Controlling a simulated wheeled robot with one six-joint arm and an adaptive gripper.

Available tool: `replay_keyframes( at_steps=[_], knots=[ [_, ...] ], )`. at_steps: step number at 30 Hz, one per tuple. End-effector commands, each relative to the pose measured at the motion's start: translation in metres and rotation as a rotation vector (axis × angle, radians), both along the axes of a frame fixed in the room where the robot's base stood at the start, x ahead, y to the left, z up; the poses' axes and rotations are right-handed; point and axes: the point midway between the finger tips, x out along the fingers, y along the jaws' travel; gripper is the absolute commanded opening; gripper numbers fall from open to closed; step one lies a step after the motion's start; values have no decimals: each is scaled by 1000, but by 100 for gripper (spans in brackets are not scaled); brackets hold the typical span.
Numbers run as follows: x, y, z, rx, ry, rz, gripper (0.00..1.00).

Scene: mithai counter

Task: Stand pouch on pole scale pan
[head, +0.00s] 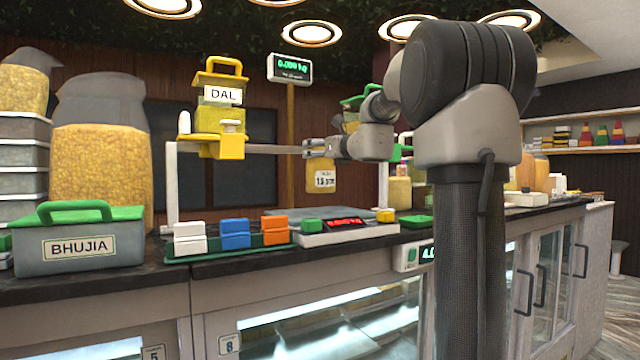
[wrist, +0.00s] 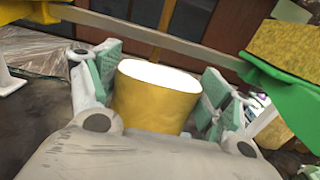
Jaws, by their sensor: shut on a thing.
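My gripper (head: 318,150) is shut on a yellow pouch (head: 321,178) with a white label, held in the air above the counter. In the wrist view the pouch (wrist: 155,98) stands between the two green-padded fingers, its pale top facing the camera. The pole scale's display (head: 290,68) is green-lit, seems to read zero, and sits on a brown pole (head: 290,115) behind the counter items. A flat grey plate (head: 340,214) lies low near the pole's line, partly hidden; I cannot tell for sure that it is the pole scale's pan.
A raised shelf rail (head: 245,149) with a yellow DAL container (head: 222,105) runs near my gripper. A BHUJIA box (head: 80,245) stands left.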

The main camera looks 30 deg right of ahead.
Motion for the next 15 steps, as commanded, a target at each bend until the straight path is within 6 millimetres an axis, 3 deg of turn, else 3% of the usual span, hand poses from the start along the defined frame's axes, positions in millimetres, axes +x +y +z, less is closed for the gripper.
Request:
replay_keyframes(
  at_steps=[10,15],
  knots=[
    [0,0,-48,3,2,-1,62],
    [0,0,-57,0,-1,-2,62]
  ],
)
